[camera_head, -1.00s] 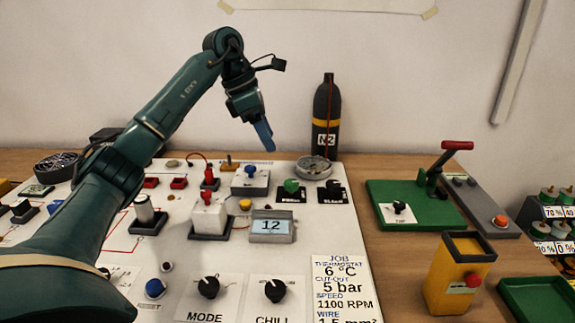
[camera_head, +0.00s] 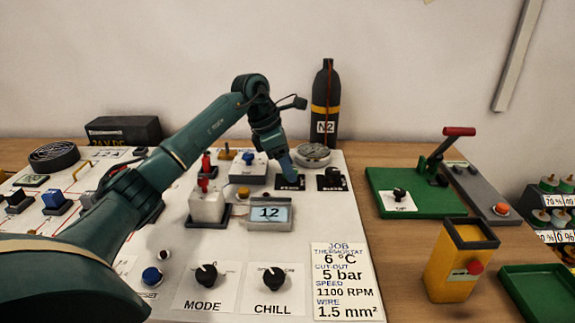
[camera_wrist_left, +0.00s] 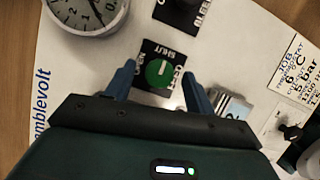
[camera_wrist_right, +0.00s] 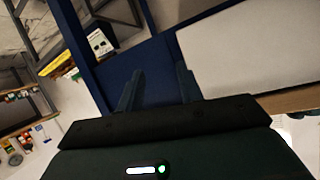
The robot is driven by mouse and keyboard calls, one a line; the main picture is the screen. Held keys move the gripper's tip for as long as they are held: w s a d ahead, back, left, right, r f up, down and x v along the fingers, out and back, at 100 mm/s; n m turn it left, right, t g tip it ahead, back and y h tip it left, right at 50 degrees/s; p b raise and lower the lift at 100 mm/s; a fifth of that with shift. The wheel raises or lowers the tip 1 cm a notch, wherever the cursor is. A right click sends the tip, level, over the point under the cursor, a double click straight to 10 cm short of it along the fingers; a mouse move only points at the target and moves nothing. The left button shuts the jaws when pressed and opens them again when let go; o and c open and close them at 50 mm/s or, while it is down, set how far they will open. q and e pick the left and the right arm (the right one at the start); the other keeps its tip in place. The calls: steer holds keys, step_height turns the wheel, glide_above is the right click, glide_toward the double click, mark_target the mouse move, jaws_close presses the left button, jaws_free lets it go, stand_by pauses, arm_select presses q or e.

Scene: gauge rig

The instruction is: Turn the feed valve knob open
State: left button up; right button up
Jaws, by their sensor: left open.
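The feed valve knob is a round green knob (camera_wrist_left: 159,73) with a white line, on a black plate in the left wrist view. Its line runs roughly toward the word SHUT; OPEN is printed at the plate's left. My left gripper (camera_wrist_left: 159,78) is open, with one blue finger on each side of the knob; I cannot tell whether they touch it. In the head view my left gripper (camera_head: 288,180) is low over the valve plate and hides the green knob. My right gripper (camera_wrist_right: 158,88) is open and empty, away from the panel.
A pressure gauge (camera_head: 313,154) stands just behind the valve, and a black bleed knob (camera_head: 332,178) is to its right. A display reading 12 (camera_head: 270,213) is in front. The N2 bottle (camera_head: 325,105) stands behind the gauge.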

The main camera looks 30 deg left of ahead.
arm_select(q)
steer(key=shift+f, duration=0.2)
steer(key=c, duration=1)
steer(key=shift+o, duration=0.2)
